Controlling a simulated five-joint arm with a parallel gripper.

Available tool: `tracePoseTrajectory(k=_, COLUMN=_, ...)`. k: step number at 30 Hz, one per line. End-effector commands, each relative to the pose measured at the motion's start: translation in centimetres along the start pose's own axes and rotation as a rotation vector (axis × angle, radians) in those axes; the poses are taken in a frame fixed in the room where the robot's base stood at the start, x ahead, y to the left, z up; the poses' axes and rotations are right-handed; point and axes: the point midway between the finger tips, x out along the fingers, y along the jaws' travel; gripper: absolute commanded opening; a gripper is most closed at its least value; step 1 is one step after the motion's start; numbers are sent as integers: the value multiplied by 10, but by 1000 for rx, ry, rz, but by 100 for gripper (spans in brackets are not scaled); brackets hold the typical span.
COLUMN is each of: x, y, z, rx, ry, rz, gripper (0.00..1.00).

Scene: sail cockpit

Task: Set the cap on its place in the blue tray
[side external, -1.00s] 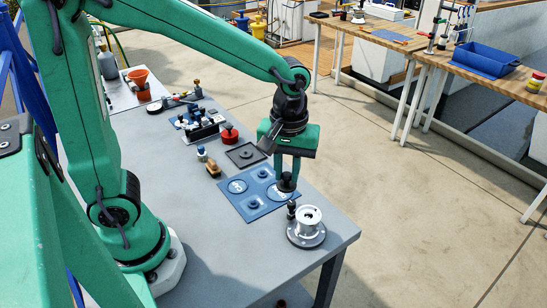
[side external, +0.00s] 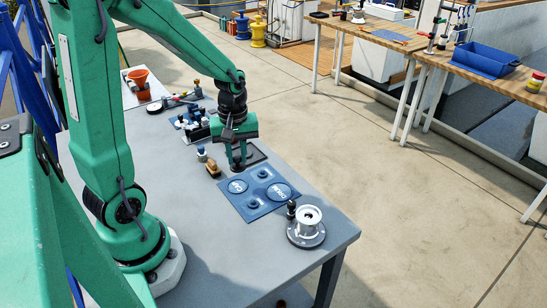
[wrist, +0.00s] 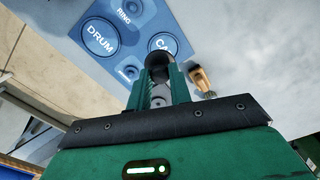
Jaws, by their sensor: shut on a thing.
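My gripper (side external: 238,159) is shut on a dark round piece (side external: 238,168), which looks like the cap. The piece also shows at the fingertips in the wrist view (wrist: 157,61). The blue tray has a round place marked CAP (side external: 237,186) and a larger one marked DRUM (side external: 279,192). In the wrist view the CAP place (wrist: 163,42) is partly hidden by the held piece. The exact gap under the piece cannot be told.
A metal drum on a flanged base (side external: 307,227) stands near the table's front corner, with a dark upright piece (side external: 291,209) beside it. A brown-handled brush (side external: 212,168) lies left of the gripper.

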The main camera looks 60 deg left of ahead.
Motion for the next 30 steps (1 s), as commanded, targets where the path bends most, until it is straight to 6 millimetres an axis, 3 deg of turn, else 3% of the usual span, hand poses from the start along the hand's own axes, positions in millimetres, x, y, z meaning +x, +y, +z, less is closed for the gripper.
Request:
tracePoseTrajectory(k=17, x=8, y=-6, z=-6, rx=-21, ry=-1, rz=-1, gripper=0)
tracePoseTrajectory(k=30, x=39, y=-7, z=-5, rx=-21, ry=-2, rz=-2, gripper=0)
